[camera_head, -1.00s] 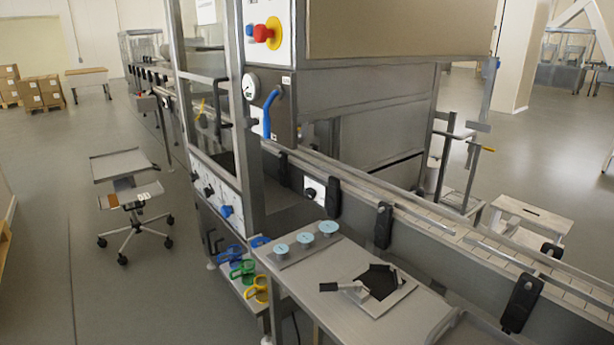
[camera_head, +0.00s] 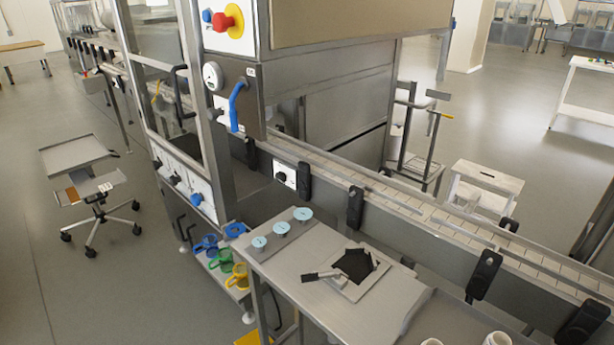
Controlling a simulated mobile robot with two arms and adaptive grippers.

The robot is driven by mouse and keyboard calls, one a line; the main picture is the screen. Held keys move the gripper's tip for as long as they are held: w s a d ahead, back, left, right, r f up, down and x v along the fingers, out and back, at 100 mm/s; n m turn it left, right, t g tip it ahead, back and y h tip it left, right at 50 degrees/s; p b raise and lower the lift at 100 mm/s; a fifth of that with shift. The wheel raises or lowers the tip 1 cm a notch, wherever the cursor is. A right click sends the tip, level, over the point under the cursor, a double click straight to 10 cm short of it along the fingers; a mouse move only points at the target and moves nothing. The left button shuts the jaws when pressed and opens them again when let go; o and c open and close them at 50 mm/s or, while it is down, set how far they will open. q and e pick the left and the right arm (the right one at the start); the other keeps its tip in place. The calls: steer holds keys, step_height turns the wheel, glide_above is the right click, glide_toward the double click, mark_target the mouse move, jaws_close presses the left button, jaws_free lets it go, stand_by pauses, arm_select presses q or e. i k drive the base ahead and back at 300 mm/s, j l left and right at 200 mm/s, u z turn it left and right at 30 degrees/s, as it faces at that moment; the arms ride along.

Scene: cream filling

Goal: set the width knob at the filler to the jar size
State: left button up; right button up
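The filler (camera_head: 235,150) is the tall steel machine left of centre, with a conveyor (camera_head: 400,200) running from it to the lower right. A black knob on a white plate (camera_head: 281,177) sits on the conveyor's near side. A panel low on the filler carries a blue knob (camera_head: 197,199) and black knobs (camera_head: 175,179). The labels are too small to read, so I cannot tell which is the width knob. White round things, possibly jars (camera_head: 497,339), are cut off at the bottom edge. Neither of my grippers is in view.
A steel side table (camera_head: 340,310) stands before the conveyor with three light-blue discs (camera_head: 281,228) and a dark square fixture (camera_head: 355,265). Blue, green and yellow parts (camera_head: 238,275) lie on a low shelf. A wheeled stand (camera_head: 95,195) is left. The floor between stand and filler is clear.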

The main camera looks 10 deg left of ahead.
mark_target(281, 178)
steer(key=i+j+z, duration=0.15)
steer(key=j+z, duration=0.15)
steer(key=j, duration=0.7)
steer(key=j+z, duration=0.3)
steer(key=j, duration=0.7)
